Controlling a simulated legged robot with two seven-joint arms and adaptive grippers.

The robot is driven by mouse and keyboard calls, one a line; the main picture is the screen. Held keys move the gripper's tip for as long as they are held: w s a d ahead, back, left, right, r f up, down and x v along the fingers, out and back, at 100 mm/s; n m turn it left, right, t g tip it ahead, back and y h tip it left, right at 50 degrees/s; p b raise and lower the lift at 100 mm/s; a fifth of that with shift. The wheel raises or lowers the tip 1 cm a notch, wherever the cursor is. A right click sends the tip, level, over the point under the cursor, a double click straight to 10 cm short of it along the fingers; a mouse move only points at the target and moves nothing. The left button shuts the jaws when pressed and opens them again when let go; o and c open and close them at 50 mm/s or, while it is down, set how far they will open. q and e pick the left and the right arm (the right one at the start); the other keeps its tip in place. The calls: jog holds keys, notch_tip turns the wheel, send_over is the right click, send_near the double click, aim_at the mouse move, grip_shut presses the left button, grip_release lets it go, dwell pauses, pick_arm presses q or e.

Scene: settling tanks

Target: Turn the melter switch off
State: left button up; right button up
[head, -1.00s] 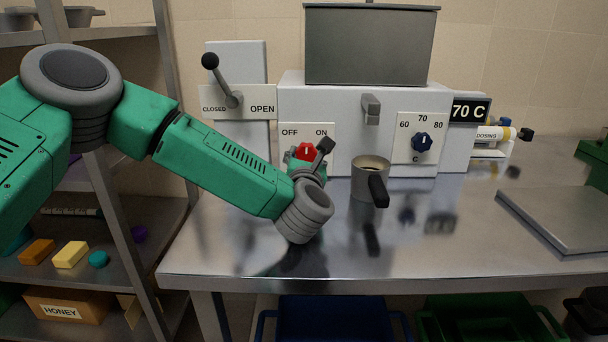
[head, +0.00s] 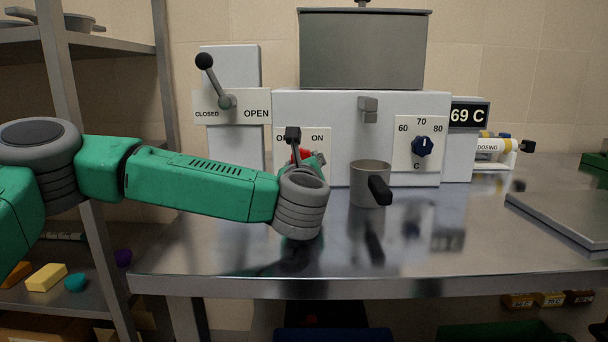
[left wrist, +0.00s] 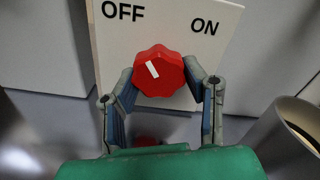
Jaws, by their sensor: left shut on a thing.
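The melter switch is a red lobed knob (left wrist: 160,72) on a white plate (left wrist: 175,25) marked OFF and ON. In the left wrist view its white mark slants up and left, toward the OFF side. My left gripper (left wrist: 161,82) is shut on the knob, one finger at each side. In the head view the knob (head: 301,155) shows only in part behind my left wrist, which also covers part of the word OFF. My right gripper is not in view.
A grey cup with a black handle (head: 370,184) stands close to the right of my left wrist. The display (head: 468,115) reads 69 C. The table front is clear.

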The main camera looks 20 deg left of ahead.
pick_arm(q)
jog(key=shift+r, duration=0.25)
jog(key=o, duration=1.1)
jog(key=shift+s+r, duration=0.1)
jog(key=shift+s, duration=0.15)
jog(key=shift+s+r, duration=0.15)
jog(key=shift+s, duration=0.05)
jog(key=shift+w+f, duration=0.15)
jog(key=shift+f, duration=0.2)
jog(key=v, duration=1.2)
jog(key=shift+r, duration=0.15)
